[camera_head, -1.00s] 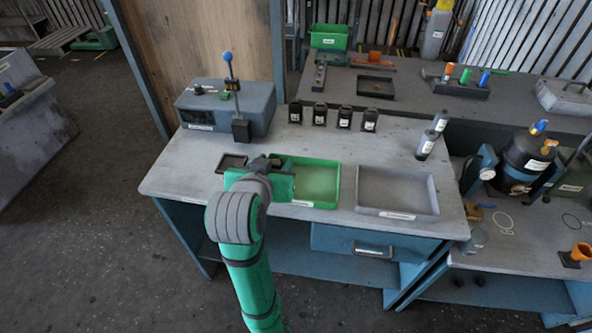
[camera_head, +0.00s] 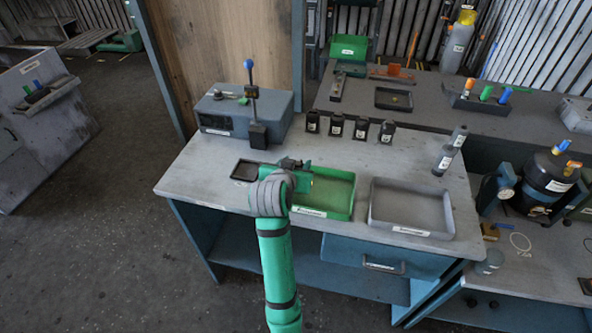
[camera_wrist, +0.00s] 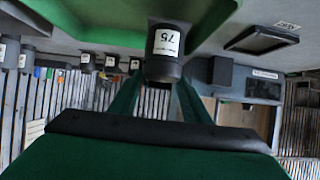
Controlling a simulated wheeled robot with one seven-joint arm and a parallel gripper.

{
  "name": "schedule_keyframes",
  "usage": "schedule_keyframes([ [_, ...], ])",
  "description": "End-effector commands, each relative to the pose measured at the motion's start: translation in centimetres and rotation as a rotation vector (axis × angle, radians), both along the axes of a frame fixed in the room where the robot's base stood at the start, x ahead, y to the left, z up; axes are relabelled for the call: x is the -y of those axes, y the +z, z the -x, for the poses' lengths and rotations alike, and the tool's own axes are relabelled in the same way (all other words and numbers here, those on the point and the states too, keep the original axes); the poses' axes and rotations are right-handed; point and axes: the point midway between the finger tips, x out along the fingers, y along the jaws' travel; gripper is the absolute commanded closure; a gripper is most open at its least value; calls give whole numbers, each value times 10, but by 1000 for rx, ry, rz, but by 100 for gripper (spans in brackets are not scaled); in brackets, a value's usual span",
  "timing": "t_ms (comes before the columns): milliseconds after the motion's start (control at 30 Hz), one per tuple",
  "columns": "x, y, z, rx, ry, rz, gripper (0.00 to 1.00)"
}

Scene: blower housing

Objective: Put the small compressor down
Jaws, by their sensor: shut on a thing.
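My gripper (camera_head: 292,166) is over the left part of the green tray (camera_head: 335,196) on the workbench. In the wrist view its green fingers (camera_wrist: 160,98) are shut on the small compressor (camera_wrist: 168,52), a dark cylinder with a white label reading 75. The green tray's edge (camera_wrist: 70,25) shows close to it there, with the picture turned upside down. In the head view my wrist mostly hides the held piece. I cannot tell whether it touches the tray.
A grey tray (camera_head: 408,228) lies right of the green one. A small dark tray (camera_head: 245,171) lies to the left. Several black labelled pieces (camera_head: 336,125) stand in a row behind. A grey box with a blue-knobbed lever (camera_head: 240,112) stands at the back left. Two grey cylinders (camera_head: 443,160) stand at the right.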

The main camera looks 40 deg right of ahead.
Motion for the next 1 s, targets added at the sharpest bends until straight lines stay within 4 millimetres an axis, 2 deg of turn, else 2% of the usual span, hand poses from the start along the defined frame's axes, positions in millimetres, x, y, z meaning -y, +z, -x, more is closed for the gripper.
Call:
schedule_keyframes([
  [33, -1, -9, 1, -4, 0, -1, 97],
  [200, -1, -23, 1, -1, 0, 0, 97],
  [633, -1, -26, 1, 1, 0, 1, 97],
  [667, -1, -27, 1, -2, 0, -1, 50],
  [700, -1, -27, 1, -1, 0, -2, 40],
  [1000, -1, -27, 1, -1, 0, -2, 38],
])
